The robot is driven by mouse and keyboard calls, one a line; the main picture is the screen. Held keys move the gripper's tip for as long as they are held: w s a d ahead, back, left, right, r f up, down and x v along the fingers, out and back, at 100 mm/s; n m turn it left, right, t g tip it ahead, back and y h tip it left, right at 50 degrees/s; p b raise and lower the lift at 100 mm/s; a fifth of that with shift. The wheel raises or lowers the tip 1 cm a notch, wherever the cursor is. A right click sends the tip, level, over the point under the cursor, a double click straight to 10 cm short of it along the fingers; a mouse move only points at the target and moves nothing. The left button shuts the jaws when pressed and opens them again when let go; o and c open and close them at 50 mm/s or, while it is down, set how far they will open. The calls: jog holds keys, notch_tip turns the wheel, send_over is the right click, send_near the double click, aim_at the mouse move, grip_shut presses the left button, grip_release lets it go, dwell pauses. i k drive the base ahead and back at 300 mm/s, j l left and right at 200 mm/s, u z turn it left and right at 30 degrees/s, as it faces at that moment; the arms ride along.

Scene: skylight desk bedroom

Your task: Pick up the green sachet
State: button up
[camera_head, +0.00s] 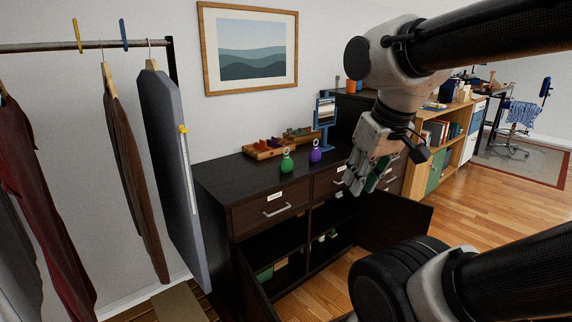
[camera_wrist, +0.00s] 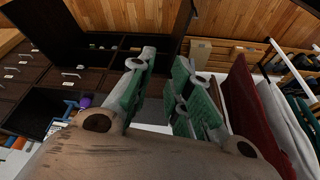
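The green sachet (camera_head: 287,163) stands upright on the dark dresser top (camera_head: 228,173), near its front edge. It is small and rounded, with a narrow neck and a loop on top. A similar purple sachet (camera_head: 316,153) stands just to its right; a purple patch at the left of the wrist view (camera_wrist: 86,101) looks like it. I cannot make out the green sachet in the wrist view. My gripper (camera_head: 361,188) hangs to the right of both sachets, apart from them, pointing down. Its green-padded fingers (camera_wrist: 163,68) are spread with nothing between them.
A wooden tray (camera_head: 265,152) and a blue-framed stand mirror (camera_head: 325,112) are behind the sachets. Dresser doors hang open below, one (camera_head: 405,222) jutting out. A clothes rail (camera_head: 75,45) with hanging garments is at left. Wooden floor (camera_head: 490,200) is clear at right.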

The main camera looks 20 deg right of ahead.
aim_at(286, 166)
jog(key=l+u, duration=0.1)
jog(key=l, duration=0.75)
jog(key=k+l+u, duration=0.1)
jog(key=l, duration=0.7)
jog(key=i+l, duration=0.25)
jog(key=i+l+u, duration=0.1)
jog(key=i+l, duration=0.15)
jog(key=l, duration=0.2)
jog(key=i+l+u, duration=0.1)
jog(key=i+l, duration=0.3)
jog(key=i, duration=0.3)
jog(key=i+l+u, duration=0.1)
jog(key=i, duration=0.4)
